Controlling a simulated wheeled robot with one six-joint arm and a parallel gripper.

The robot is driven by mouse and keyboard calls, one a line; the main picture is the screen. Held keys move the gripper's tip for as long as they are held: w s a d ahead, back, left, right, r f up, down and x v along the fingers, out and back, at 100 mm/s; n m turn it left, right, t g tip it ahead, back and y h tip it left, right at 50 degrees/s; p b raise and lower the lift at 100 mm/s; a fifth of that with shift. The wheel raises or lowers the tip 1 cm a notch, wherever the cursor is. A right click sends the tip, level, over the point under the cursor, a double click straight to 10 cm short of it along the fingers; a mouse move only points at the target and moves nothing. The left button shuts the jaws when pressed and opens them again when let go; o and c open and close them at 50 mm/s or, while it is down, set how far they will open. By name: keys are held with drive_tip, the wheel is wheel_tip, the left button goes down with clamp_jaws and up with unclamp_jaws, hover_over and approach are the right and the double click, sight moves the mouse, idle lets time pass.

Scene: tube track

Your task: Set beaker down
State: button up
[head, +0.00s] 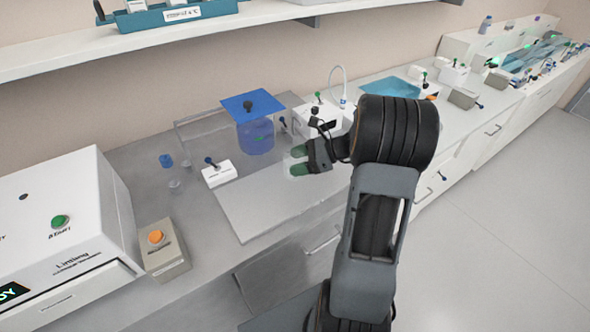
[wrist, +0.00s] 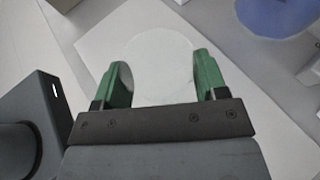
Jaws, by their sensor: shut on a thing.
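The beaker is clear and hard to make out. In the wrist view it shows as a faint round outline (wrist: 160,62) between the green fingertips. In the head view only a pale trace of it (head: 291,164) shows at the fingertips. My gripper (head: 299,160) is shut on the beaker, with one green finger on each side; it also shows in the wrist view (wrist: 163,82). Both are over the right part of a pale flat board (head: 250,215) on the bench. I cannot tell whether the beaker's base touches the board.
A blue-lidded container of blue liquid (head: 256,138) stands behind and left of my gripper. A white switch box (head: 219,174) sits left, and a white device (head: 318,122) behind. A small blue-capped bottle (head: 168,168) is farther left. The board's front left part is clear.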

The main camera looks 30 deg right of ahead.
drive_tip(key=f, duration=0.3)
drive_tip(key=shift+w+a+f, duration=0.2)
drive_tip(key=shift+w, duration=0.2)
drive_tip(key=shift+f, duration=0.4)
drive_tip(key=shift+f, duration=0.15)
drive_tip(key=o, duration=0.9)
